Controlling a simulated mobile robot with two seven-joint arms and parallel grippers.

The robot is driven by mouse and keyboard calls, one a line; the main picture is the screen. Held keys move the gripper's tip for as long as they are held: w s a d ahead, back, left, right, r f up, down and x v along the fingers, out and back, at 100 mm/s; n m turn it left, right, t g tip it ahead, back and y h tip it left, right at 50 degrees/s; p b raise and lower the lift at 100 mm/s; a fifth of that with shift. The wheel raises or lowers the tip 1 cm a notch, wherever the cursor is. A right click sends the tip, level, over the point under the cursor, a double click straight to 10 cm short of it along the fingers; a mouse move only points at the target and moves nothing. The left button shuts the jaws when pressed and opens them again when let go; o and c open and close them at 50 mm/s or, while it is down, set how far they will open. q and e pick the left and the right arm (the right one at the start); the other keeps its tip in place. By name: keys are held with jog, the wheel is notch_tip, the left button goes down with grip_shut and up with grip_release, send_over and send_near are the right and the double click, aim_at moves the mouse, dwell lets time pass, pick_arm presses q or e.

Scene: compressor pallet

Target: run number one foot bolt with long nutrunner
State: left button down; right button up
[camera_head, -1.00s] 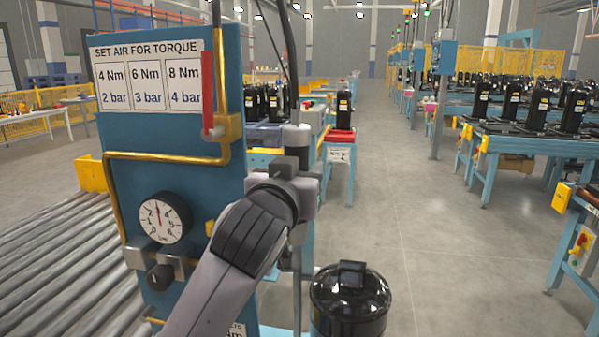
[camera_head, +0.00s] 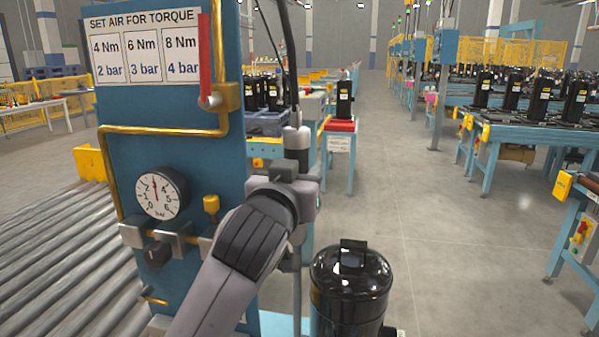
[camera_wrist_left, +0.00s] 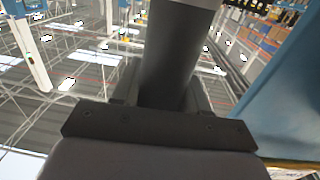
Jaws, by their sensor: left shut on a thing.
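My left gripper (camera_head: 292,172) is shut on the long nutrunner (camera_head: 297,139), beside the blue panel. The nutrunner stands about upright, with its grey top above the gripper, a cord or hose rising from it and a thin shaft running down. In the left wrist view the nutrunner's dark body (camera_wrist_left: 172,65) sits between the fingers. A glossy black compressor (camera_head: 351,285) stands just right of the shaft. Its feet, the number one foot bolt and the nutrunner's lower tip are out of view. My right gripper is not in view.
The blue panel (camera_head: 185,112) carries a torque chart (camera_head: 148,48), a red lever (camera_head: 205,60) and a gauge (camera_head: 162,193) with its needle near 3. A roller conveyor (camera_head: 60,265) lies at left. The floor (camera_head: 455,230) at right is clear.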

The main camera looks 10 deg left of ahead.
pick_arm(q)
jog(key=shift+f+b, duration=1.05)
jog(key=shift+f, duration=0.8)
dwell(2.6)
jog(key=shift+r, duration=0.1)
jog(key=shift+r+p, duration=2.55)
jog(key=shift+r, duration=0.1)
